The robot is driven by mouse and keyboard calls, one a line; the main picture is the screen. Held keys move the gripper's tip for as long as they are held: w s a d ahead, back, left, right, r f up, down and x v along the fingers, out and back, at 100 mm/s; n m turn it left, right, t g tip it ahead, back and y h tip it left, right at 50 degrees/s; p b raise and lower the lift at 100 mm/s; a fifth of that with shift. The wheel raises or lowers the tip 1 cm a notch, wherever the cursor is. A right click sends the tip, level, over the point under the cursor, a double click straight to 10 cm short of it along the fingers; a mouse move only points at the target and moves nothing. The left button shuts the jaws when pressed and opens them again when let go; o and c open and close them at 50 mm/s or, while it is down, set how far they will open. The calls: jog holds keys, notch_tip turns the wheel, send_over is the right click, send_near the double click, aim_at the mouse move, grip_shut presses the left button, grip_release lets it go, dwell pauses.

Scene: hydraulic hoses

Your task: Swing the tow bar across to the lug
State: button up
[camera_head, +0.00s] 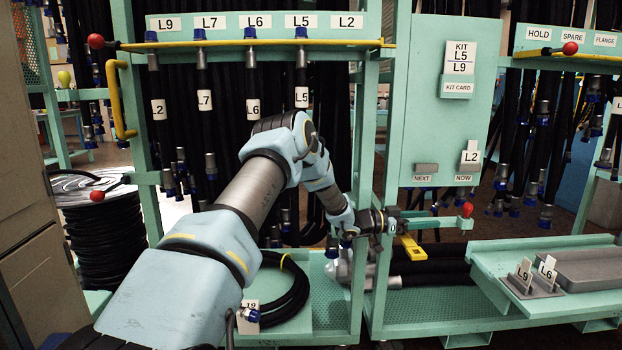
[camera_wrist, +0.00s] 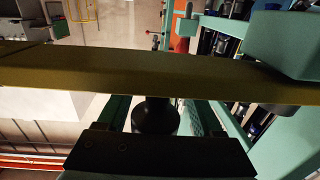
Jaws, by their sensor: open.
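A yellow bar (camera_head: 411,247) shows just below and beyond my wrist in the head view. A yellow bar (camera_wrist: 150,75) also crosses the whole wrist view, close in front of the camera; I cannot tell for certain that it is the tow bar. My gripper (camera_head: 398,222) is open, at the end of my arm beside the green upright. A green arm with a red knob (camera_head: 467,209) reaches out to its right. A dark round part (camera_wrist: 155,117) shows below the bar in the wrist view. My fingertips are hard to make out, and I cannot pick out the lug.
A green panel (camera_head: 452,100) with tags stands above my gripper. A green rack (camera_head: 355,90) with hanging black hoses is behind my arm. A green tray (camera_head: 490,255) with L9 and L6 tags is at the right. Coiled hose (camera_head: 287,305) lies below my arm.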

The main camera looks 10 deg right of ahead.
jog(key=w+d+n+t+y+p, duration=0.3)
jog(key=w+n+t+y+p, duration=0.4)
jog(key=n+t+p, duration=0.6)
jog(key=s+a+m+t+b, duration=0.2)
jog(key=s+a+b, duration=0.35)
jog(key=s, duration=0.25)
jog(key=a+r+p, duration=0.1)
jog(key=w+a+r+g+p, duration=0.1)
jog(key=a, duration=0.1)
jog(key=w+a+r+m+g+p, duration=0.1)
jog(key=a, duration=0.1)
jog(key=shift+w+r, duration=0.1)
jog(key=shift+r, duration=0.3)
jog(key=s+a+r+g+y+p, duration=0.1)
jog(key=a+r+y, duration=0.1)
jog(key=a, duration=0.6)
jog(key=s+a+r+n+g+y+p, duration=0.1)
jog(key=a+r, duration=0.3)
jog(key=a, duration=0.4)
jog(key=s+a+r+n+g+y+p, duration=0.1)
jog(key=s+a+r+g+y+p, duration=0.1)
jog(key=a, duration=0.6)
jog(key=shift+r+g+y, duration=0.4)
jog(key=shift+g+y, duration=0.2)
jog(key=shift+y, duration=0.5)
